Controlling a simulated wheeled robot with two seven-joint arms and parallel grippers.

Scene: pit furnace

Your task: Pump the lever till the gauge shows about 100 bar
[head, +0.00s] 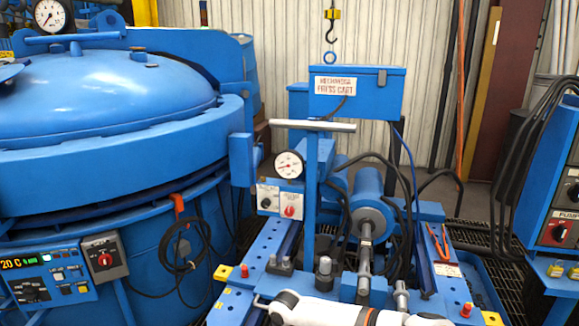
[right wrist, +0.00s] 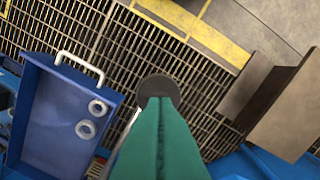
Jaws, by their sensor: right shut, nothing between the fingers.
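The pump lever (head: 312,170) is a blue upright post with a pale grey crossbar on top, standing upright on the press cart. The white round gauge (head: 289,164) is just left of the post. Its dark needle seems to point left, but the numbers are too small to read. My right gripper (right wrist: 160,105) shows in the right wrist view as green fingers, shut and empty, above floor grating and away from the lever. A dark round shape sits at the fingertips. A white arm link of mine crosses the bottom of the head view. My left gripper is not seen.
The large blue furnace (head: 110,95) fills the left. A blue cylinder (head: 370,212) with hoses lies right of the lever. A crane hook (head: 331,30) hangs behind. In the right wrist view, a blue tray (right wrist: 50,135) holding two rings is left; a brown plate (right wrist: 285,105) is right.

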